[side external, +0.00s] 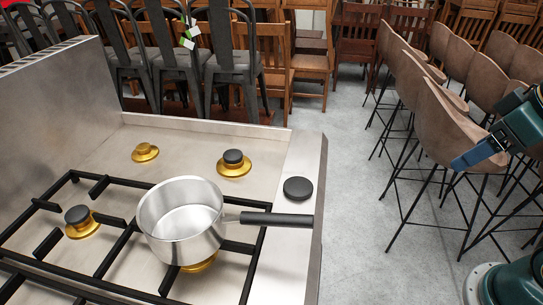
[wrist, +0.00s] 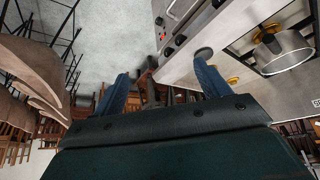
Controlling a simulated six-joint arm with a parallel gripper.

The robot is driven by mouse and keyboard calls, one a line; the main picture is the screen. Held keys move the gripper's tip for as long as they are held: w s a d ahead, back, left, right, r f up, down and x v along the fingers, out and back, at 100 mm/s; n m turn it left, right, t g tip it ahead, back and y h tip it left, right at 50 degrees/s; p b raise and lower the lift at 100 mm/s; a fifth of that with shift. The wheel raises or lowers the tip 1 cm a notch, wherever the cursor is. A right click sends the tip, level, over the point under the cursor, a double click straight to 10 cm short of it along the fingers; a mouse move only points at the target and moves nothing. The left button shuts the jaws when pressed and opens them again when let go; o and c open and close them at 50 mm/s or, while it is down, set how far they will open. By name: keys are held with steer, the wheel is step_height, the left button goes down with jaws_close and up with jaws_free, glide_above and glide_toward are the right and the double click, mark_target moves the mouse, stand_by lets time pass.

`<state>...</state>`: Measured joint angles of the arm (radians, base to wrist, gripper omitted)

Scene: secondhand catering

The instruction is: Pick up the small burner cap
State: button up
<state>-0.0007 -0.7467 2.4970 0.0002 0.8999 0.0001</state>
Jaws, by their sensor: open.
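A loose dark round burner cap (side external: 298,188) lies flat on the bare steel strip at the stove's right edge, just above the pan handle. In the wrist view this dark disc (wrist: 203,53) shows beside the tip of the right finger. Other dark caps sit on brass burners at the back (side external: 233,156) and at the left (side external: 78,214). Another brass burner (side external: 145,153) is at the back left. My gripper (side external: 478,156) is at the far right, well away from the stove, above the floor near the chairs. Its blue fingers (wrist: 161,76) are apart with nothing between them.
A steel saucepan (side external: 180,220) stands on the black grate (side external: 100,184); its black handle (side external: 270,219) reaches right, close below the loose cap. Brown bar chairs (side external: 440,125) stand near my gripper. Metal and wooden chairs (side external: 232,50) line the back. Floor (side external: 355,190) between stove and chairs is clear.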

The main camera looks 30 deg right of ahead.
steer(key=w+a+r, duration=0.2)
steer(key=w+a, duration=0.1)
steer(key=w, duration=0.9)
steer(key=w+a+r, duration=0.2)
steer(key=w+a, duration=0.2)
steer(key=w, duration=0.8)
steer(key=w+a+f, duration=0.6)
steer(key=w, duration=0.3)
steer(key=w+a+f+n+g, duration=0.1)
steer(key=w+a+f, duration=0.5)
steer(key=w, duration=0.2)
steer(key=shift+w+a+f, duration=0.2)
steer(key=shift+w, duration=0.2)
steer(key=shift+f, duration=0.1)
glide_above(233, 156)
steer(key=s, duration=0.2)
step_height(233, 156, down, 8)
steer(key=shift+d, duration=0.45)
